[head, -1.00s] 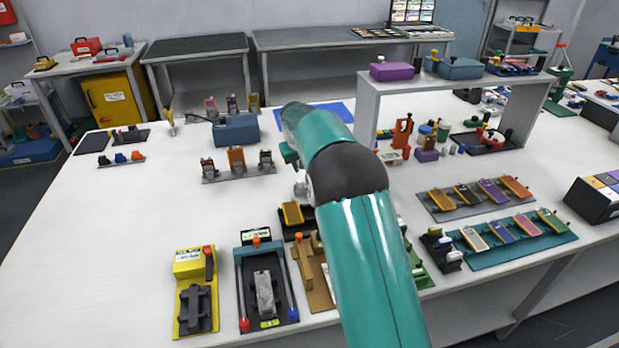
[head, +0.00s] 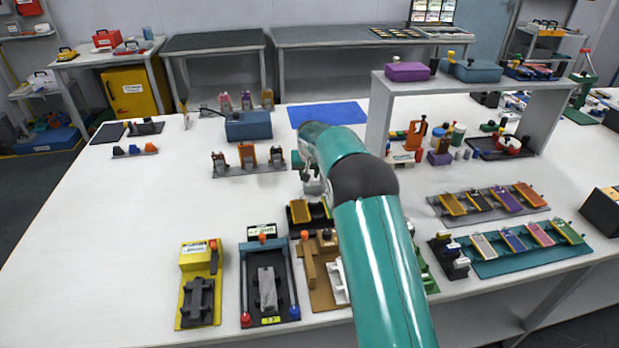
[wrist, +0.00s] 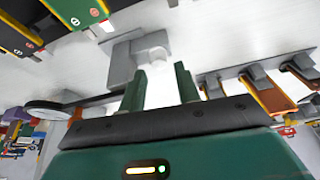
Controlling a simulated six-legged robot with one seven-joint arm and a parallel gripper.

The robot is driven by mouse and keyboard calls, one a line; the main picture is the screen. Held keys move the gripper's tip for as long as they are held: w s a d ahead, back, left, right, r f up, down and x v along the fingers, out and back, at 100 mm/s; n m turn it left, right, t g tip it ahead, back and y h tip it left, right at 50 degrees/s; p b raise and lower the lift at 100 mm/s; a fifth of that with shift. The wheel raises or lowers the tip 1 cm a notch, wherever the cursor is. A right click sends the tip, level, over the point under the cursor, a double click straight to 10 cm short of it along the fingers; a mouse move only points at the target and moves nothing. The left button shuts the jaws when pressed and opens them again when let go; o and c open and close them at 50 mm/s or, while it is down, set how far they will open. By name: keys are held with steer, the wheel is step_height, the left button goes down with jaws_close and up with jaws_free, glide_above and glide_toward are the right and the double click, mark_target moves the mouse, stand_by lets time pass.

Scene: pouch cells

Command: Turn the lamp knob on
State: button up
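In the wrist view, my gripper (wrist: 161,88) has two green fingers standing apart with nothing between them. A grey block (wrist: 122,62) with a pale rounded part (wrist: 152,43) lies just beyond the fingertips; the pale part may be the lamp knob, but I cannot be sure. A dark-rimmed round head (wrist: 48,110) on a dark bar, perhaps the lamp, shows at the left. I cannot tell whether the fingers touch the block. In the head view, my arm hides most of my gripper and the knob is not clearly visible.
Tilted colored pieces on a grey rail (wrist: 255,68) lie close right of my fingers. In the head view, a grey riser (head: 378,108) stands right of my arm. Fixtures, including a yellow one (head: 197,260), line the front.

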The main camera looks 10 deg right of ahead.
steer(key=shift+x, duration=1.65)
steer(key=shift+d, duration=0.1)
jaws_close()
steer(key=c, duration=0.7)
jaws_free()
steer(key=shift+a+m+h, duration=0.2)
steer(key=shift+m+h, duration=0.3)
steer(key=shift+m, duration=0.8)
steer(key=shift+d+m+g+h, duration=0.1)
steer(key=shift+m+g+h, duration=0.25)
steer(key=shift+m, duration=0.65)
steer(key=c, duration=0.7)
jaws_free()
jaws_free()
steer(key=v, duration=1.4)
